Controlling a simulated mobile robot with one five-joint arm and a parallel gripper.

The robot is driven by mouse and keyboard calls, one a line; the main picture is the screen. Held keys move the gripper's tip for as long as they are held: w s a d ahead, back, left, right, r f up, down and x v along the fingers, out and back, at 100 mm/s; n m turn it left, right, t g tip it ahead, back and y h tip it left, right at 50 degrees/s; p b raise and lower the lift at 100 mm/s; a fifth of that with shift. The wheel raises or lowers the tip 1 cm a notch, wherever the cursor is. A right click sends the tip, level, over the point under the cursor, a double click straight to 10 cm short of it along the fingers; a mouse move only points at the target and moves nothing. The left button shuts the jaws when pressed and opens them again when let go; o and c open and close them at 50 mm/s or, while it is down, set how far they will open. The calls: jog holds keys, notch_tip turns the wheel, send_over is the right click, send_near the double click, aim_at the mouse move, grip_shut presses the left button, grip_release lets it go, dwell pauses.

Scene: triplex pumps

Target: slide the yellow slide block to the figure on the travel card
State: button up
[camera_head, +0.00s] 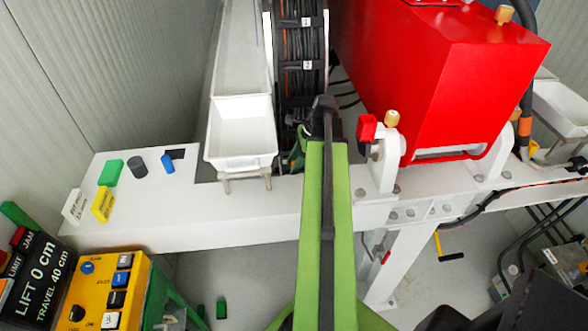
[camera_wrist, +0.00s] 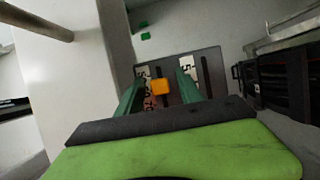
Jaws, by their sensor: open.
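In the wrist view a yellow-orange block (camera_wrist: 160,87), which looks like the slide block, sits over a dark plate (camera_wrist: 209,62) with slots and white scale strips. My gripper (camera_wrist: 160,76) is open, with one green finger on each side of the block in the picture. I cannot tell whether the fingers are at its height or touching it. The slide block is not visible there, and my arm hides most of the gripper.
The white bench (camera_head: 240,218) carries a yellow block (camera_head: 103,205), a green block (camera_head: 110,172), a dark cylinder (camera_head: 137,165) and a blue piece (camera_head: 167,163). A white bin (camera_head: 240,130), a cable reel (camera_head: 300,60) and a red housing (camera_head: 440,75) stand around my arm.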

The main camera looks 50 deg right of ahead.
grip_shut()
jog(key=shift+d, duration=0.1)
dwell(1.3)
